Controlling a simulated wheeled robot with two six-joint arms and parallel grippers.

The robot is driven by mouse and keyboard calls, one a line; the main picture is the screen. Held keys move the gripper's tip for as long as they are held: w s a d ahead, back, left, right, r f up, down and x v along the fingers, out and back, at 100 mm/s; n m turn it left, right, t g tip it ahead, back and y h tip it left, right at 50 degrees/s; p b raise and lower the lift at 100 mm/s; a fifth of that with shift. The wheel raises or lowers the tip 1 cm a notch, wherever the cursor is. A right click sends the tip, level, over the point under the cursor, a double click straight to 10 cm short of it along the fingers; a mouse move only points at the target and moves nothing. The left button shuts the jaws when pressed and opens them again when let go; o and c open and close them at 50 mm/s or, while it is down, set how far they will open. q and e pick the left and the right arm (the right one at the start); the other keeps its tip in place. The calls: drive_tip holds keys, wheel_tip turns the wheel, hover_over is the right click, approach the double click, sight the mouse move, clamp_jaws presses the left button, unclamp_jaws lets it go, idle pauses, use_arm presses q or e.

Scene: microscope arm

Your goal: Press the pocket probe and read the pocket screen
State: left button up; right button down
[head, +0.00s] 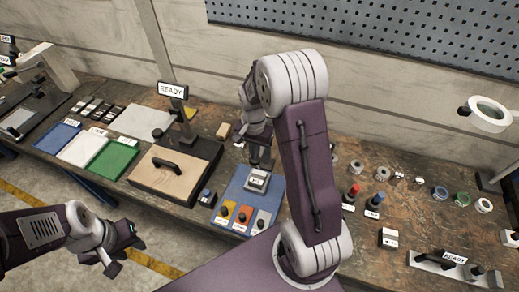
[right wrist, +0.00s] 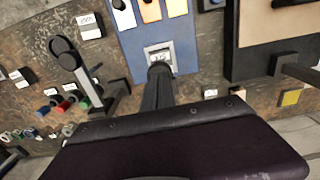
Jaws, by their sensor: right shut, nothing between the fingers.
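A small pale grey device (head: 258,181) with a little screen sits on the upper part of a blue board (head: 236,186). It also shows in the right wrist view (right wrist: 158,54), where its screen bears dark marks too small to read surely. I cannot tell which part is the pocket probe. My right gripper (head: 262,163) is shut and empty, its fingertips (right wrist: 160,69) pointing at the device's near edge. I cannot tell whether they touch it. My left gripper (head: 127,257) is open and empty, off the table's front edge.
Red and blue knobs (head: 353,191) and several rings stand right, near my right arm.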

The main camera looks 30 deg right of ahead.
drive_tip(key=shift+s+f+b, duration=0.1)
drive_tip(key=shift+f+b, duration=1.4)
drive_tip(key=shift+f, duration=0.85)
drive_tip(key=shift+r, duration=0.1)
wheel_tip(320, 180, up, 8)
drive_tip(key=p, duration=0.7)
drive_tip(key=shift+f, duration=0.2)
drive_tip(key=shift+r, duration=0.15)
wheel_tip(320, 180, up, 9)
drive_tip(key=b, duration=0.2)
